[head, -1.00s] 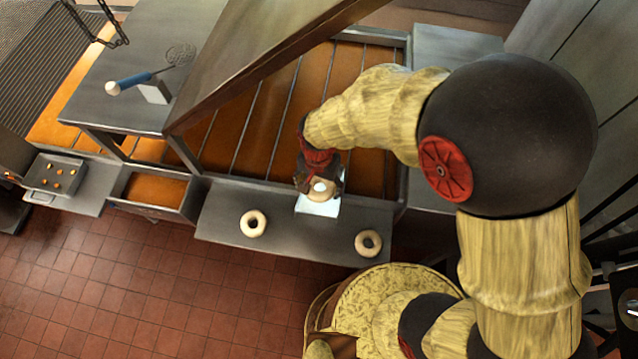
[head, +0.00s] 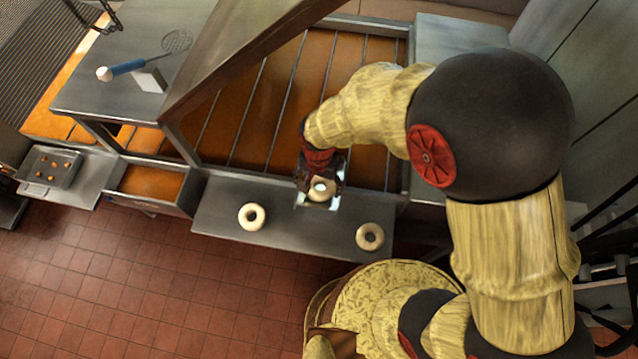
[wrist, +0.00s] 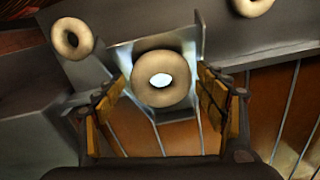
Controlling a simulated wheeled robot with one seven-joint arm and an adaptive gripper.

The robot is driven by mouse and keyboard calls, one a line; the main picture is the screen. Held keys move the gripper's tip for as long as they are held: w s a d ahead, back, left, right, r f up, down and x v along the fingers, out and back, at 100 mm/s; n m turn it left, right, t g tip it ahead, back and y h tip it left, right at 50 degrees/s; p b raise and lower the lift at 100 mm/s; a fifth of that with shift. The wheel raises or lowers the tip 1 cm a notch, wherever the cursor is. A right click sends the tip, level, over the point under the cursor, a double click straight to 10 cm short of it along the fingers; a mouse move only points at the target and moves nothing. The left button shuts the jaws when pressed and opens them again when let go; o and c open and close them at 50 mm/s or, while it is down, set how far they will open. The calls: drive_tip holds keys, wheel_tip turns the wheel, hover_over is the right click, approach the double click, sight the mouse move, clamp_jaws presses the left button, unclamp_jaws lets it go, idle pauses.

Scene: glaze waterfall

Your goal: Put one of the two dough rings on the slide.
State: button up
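Two pale dough rings lie on the steel shelf, one at the left (head: 251,216) and one at the right (head: 370,236). A third pale ring (head: 321,189) is under my gripper (head: 322,180). In the wrist view this ring (wrist: 163,97) appears in front of the bright metal slide (wrist: 192,45), with white showing through its hole. I cannot tell whether it rests on the slide. My gripper (wrist: 163,88) is open, with one finger on each side of this ring and visible gaps between. The two shelf rings also show at the top of the wrist view.
An orange-brown oil vat (head: 285,100) with thin metal bars lies behind the shelf (head: 300,232). A sloping steel beam (head: 240,65) crosses over it. A blue-handled skimmer (head: 130,66) lies at the upper left. A small tray (head: 48,168) of pieces stands far left.

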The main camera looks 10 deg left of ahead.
drive_tip(key=o, duration=0.4)
wheel_tip(320, 180, up, 12)
idle(0.7)
idle(1.6)
